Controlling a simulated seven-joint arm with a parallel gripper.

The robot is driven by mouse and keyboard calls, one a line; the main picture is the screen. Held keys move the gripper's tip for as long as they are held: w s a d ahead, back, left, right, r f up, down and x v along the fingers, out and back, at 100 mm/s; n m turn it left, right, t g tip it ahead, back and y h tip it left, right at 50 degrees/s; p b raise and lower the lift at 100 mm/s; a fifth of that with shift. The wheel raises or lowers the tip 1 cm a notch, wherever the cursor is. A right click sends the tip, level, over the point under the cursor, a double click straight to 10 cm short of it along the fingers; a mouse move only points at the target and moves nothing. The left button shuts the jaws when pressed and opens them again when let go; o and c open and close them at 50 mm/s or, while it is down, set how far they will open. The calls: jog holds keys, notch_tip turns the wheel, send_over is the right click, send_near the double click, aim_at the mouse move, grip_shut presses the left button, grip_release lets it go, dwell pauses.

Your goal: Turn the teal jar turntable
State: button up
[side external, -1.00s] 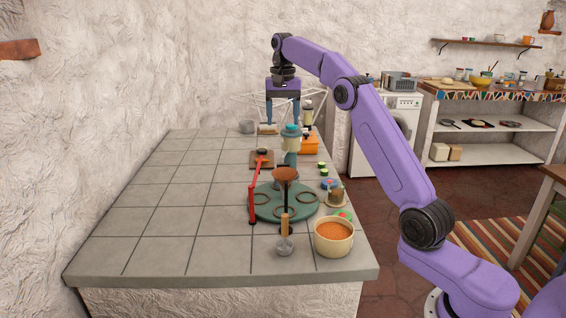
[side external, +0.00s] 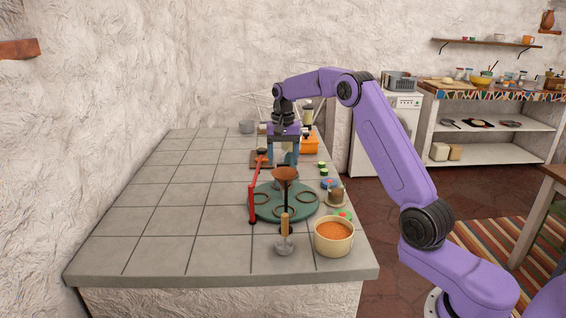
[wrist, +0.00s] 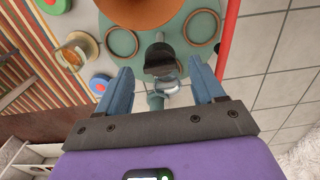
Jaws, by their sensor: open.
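The teal turntable (side external: 262,207) is a flat disc on the counter with several brown rings on it. It also shows at the top of the wrist view (wrist: 165,28). A brown dish on a dark post (side external: 285,174) stands over its middle and hides part of it. My gripper (side external: 283,160) is open, pointing down at the turntable's far side. In the wrist view the fingers (wrist: 164,80) straddle a dark piece and a pale, teal-based object (wrist: 166,88). I cannot tell whether they touch it.
A pot of orange food (side external: 333,237) and a wooden-handled tool (side external: 285,236) are in front. Small coloured items lie on the right. An orange box (side external: 310,145) is behind. The counter's left side is clear.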

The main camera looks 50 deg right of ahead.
jog(key=shift+f, duration=0.95)
grip_shut()
